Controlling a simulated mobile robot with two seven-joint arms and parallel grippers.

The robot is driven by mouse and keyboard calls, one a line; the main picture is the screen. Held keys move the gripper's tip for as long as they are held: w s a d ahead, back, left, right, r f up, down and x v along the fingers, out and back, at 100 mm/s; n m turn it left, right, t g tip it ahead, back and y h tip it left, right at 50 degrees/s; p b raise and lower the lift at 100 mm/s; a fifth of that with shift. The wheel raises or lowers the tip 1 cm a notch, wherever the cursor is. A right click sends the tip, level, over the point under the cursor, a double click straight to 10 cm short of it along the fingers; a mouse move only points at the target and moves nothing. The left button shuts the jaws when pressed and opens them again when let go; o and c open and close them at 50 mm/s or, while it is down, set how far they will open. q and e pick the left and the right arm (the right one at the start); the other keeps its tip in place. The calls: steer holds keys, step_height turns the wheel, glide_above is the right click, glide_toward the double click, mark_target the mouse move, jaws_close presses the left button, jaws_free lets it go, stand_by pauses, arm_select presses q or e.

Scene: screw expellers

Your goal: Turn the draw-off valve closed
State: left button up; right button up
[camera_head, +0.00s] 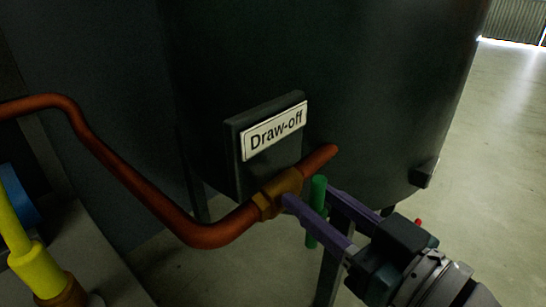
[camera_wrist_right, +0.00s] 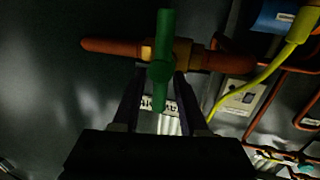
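The draw-off valve (camera_head: 283,187) is a brass body on a copper pipe (camera_head: 215,232), beside a tank plate labelled "Draw-off" (camera_head: 274,131). Its green handle (camera_head: 317,205) stands nearly upright, across the pipe. In the right wrist view the green handle (camera_wrist_right: 164,45) also lies across the pipe, in front of the brass body (camera_wrist_right: 182,52). My right gripper (camera_head: 309,196) reaches in from the lower right, its two purple fingers either side of the handle. In the wrist view the fingers (camera_wrist_right: 160,74) are apart, with gaps beside the handle. My left gripper is not in view.
The large dark tank (camera_head: 380,90) stands close behind the valve. A yellow part (camera_head: 30,255) and a blue part (camera_head: 18,195) are at the lower left. Open floor (camera_head: 490,150) lies to the right. A tank leg (camera_head: 330,270) stands below the gripper.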

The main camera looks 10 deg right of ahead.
steer(key=shift+o, duration=0.3)
steer(key=shift+s, duration=0.15)
steer(key=p+v, duration=0.3)
steer(key=v, duration=0.6)
steer(key=shift+s+d, duration=0.2)
steer(key=shift+s, duration=0.1)
